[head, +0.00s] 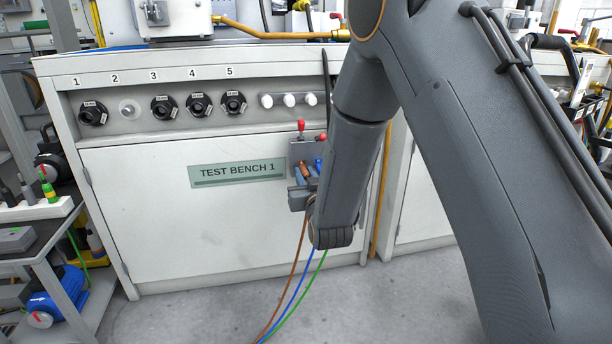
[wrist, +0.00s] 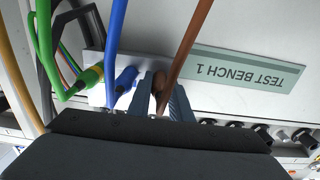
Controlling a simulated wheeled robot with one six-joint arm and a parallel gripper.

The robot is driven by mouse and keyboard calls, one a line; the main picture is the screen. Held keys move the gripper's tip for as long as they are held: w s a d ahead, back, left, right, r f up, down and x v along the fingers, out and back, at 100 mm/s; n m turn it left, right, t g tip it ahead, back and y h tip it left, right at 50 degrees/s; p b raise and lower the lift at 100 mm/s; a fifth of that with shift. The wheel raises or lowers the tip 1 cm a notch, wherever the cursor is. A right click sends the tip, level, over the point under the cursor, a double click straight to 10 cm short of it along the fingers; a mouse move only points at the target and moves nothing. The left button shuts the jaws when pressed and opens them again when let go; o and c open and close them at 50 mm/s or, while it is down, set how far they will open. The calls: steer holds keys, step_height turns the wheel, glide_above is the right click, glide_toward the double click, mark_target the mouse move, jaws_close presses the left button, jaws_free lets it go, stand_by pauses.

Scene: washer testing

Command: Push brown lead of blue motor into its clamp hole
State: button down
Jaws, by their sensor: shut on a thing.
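The brown lead (head: 294,275) rises from the floor to a grey clamp block (head: 296,151) on the front of the test bench. In the wrist view, my gripper (wrist: 163,98) is shut on the plug end of the brown lead (wrist: 188,42), close to the clamp block. The gripper (head: 298,198) is partly hidden by my arm in the head view. The fingers hide the brown plug's tip, so I cannot tell whether it is in its hole. The blue lead plug (wrist: 126,79) and green lead plug (wrist: 88,79) are at the block beside it.
Red-tipped levers (head: 300,127) stand above the clamp. A blue motor (head: 58,306) sits on the lower shelf of the cart (head: 45,250) at left. A yellow pipe (head: 381,190) runs down the bench right of my forearm. Blue and green cables hang close by.

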steer(key=shift+w+r, duration=0.15)
steer(key=c, duration=1.5)
jaws_free()
steer(key=shift+c, duration=0.2)
steer(key=shift+d, duration=0.1)
steer(key=p+v, duration=0.2)
steer(key=v, duration=0.5)
steer(key=shift+p, duration=0.35)
